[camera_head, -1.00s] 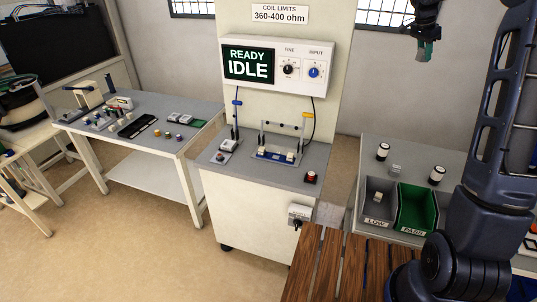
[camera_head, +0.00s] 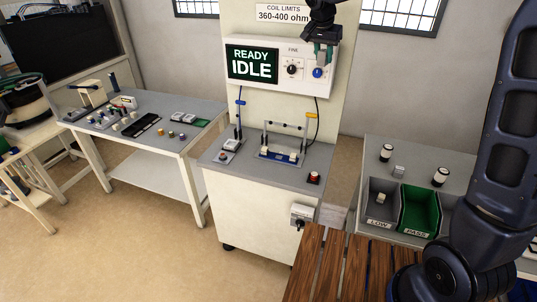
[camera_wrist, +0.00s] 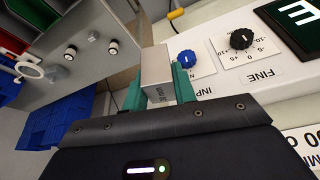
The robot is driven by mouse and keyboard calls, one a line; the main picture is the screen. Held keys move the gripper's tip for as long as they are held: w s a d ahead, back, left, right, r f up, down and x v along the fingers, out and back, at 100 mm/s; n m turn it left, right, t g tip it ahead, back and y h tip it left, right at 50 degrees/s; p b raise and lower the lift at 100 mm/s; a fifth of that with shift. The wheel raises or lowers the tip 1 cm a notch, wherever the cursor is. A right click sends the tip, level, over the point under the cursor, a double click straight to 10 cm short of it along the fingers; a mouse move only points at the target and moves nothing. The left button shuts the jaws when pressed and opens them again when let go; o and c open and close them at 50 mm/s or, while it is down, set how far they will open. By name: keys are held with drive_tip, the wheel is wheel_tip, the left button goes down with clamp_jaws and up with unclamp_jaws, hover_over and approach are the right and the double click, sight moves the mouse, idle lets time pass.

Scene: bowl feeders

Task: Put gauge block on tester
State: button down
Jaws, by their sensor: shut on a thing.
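The tester is a white panel (camera_head: 303,66) on a column, with a dark screen (camera_head: 252,64) reading READY IDLE and FINE and INPUT knobs. Below it, its grey top (camera_head: 250,172) carries a blue fixture (camera_head: 276,158), a red button and a small unit with leads. My gripper (camera_head: 322,52) is raised in front of the panel's right end. In the wrist view, my gripper (camera_wrist: 162,88) has green fingers shut on the gauge block (camera_wrist: 156,68), a grey metal block with lettering. In the head view the block is too hidden to make out.
Right of the tester, a grey bench holds a grey LOW bin (camera_head: 379,207), a green PASS bin (camera_head: 418,214) and black-and-white cylinders (camera_head: 387,153). A side table (camera_head: 165,135) with small parts stands at left. A wooden slatted surface (camera_head: 335,262) lies in front.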

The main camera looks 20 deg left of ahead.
sight(290, 174)
drive_tip(key=s+a+f+n+y, duration=0.1)
drive_tip(key=s+a+n, duration=0.2)
drive_tip(key=s+a, duration=0.55)
drive_tip(key=f, duration=1.5)
drive_tip(key=d+f, duration=0.1)
drive_tip(key=f, duration=1.4)
drive_tip(key=s+f, duration=0.1)
drive_tip(key=f, duration=1.4)
drive_tip(key=shift+d+f, duration=0.1)
drive_tip(key=shift+d, duration=0.2)
drive_tip(key=shift+f, duration=0.15)
drive_tip(key=c, duration=1.1)
unclamp_jaws()
drive_tip(key=v, duration=1.2)
